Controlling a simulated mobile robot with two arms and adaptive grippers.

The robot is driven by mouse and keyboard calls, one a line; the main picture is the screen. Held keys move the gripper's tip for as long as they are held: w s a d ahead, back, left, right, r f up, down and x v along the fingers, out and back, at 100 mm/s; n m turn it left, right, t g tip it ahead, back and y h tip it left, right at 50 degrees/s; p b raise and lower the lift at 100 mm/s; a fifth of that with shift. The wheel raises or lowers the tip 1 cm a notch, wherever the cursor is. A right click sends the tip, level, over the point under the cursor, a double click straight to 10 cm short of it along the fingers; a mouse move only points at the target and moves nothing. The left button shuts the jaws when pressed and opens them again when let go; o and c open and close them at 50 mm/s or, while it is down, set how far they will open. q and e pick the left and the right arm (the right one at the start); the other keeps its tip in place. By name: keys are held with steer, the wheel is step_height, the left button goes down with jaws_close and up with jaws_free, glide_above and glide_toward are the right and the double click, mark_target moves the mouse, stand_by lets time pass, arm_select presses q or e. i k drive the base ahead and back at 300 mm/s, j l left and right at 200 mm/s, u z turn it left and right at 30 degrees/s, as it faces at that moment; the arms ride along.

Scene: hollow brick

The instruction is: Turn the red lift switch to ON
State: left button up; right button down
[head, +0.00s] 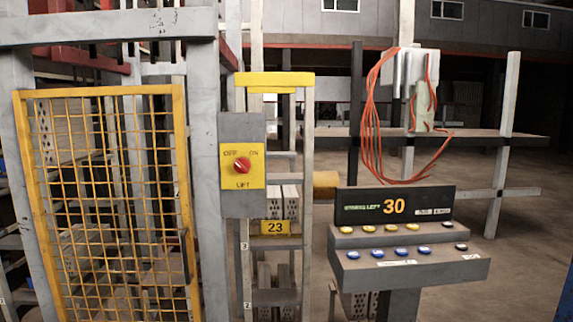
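The red lift switch (241,165) is a round knob on a yellow plate (243,184) marked OFF at upper left, ON at upper right and LIFT below. The plate is on a grey box (242,208) fixed to an upright post, left of the middle in the head view. The knob is too small to tell for sure which label it points to. Neither of my grippers is in view, and nothing touches the switch.
A yellow mesh gate (108,200) stands left of the switch. Right of it are a rack with pale bricks (291,202) and a button console (410,262) with a display reading 30. Orange cables (370,130) hang behind. Open floor lies at far right.

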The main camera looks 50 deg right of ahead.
mark_target(242, 166)
steer(key=z, duration=1.2)
